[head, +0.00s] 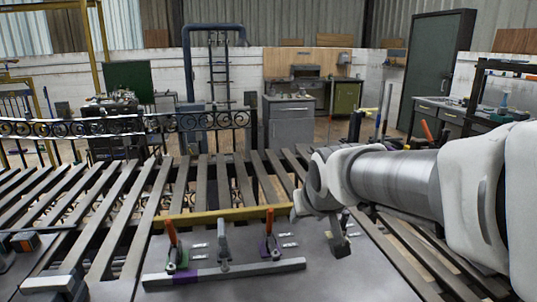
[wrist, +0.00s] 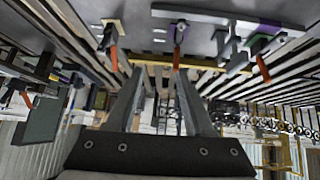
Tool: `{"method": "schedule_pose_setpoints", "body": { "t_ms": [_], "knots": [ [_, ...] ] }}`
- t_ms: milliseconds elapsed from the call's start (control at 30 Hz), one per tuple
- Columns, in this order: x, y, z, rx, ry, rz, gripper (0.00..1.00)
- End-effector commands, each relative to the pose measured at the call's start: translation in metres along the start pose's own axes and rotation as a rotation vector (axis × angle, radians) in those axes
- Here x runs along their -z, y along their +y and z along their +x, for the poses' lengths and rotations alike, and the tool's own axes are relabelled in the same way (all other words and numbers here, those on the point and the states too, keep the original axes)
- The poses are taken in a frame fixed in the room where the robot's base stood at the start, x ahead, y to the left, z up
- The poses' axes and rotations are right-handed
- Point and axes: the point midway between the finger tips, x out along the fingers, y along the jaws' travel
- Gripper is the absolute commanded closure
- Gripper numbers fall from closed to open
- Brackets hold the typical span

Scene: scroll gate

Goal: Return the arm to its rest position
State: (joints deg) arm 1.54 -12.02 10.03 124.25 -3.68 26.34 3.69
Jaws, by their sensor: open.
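My arm reaches in from the right in the head view, its end (head: 318,182) above the slatted bench. The fingers are hard to make out there. In the wrist view, which is upside down, my gripper (wrist: 159,74) is open, with nothing between its two fingers. A clamp with an orange handle and green base (head: 177,250) stands on the grey plate at left. An orange-handled clamp with a purple base (head: 269,240) is right of it. A third clamp (head: 340,240), partly hidden by my arm, also shows in the wrist view (wrist: 110,42).
A grey flat bar with a purple section (head: 225,271) lies along the plate (head: 330,284). A grey upright post (head: 223,242) stands by it. A yellow bar (head: 215,217) runs behind. A black scroll railing (head: 125,126) stands beyond the slats (head: 155,200).

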Motion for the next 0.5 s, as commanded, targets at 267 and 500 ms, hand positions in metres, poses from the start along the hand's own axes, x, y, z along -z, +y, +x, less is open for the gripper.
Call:
{"method": "schedule_pose_setpoints", "body": {
  "t_ms": [267,500],
  "knots": [
    [-0.071,0.031,-0.104,-0.047,-0.126,0.067,0.47],
    [-0.127,0.036,-0.148,-0.034,-0.21,0.118,0.47]
  ]
}}
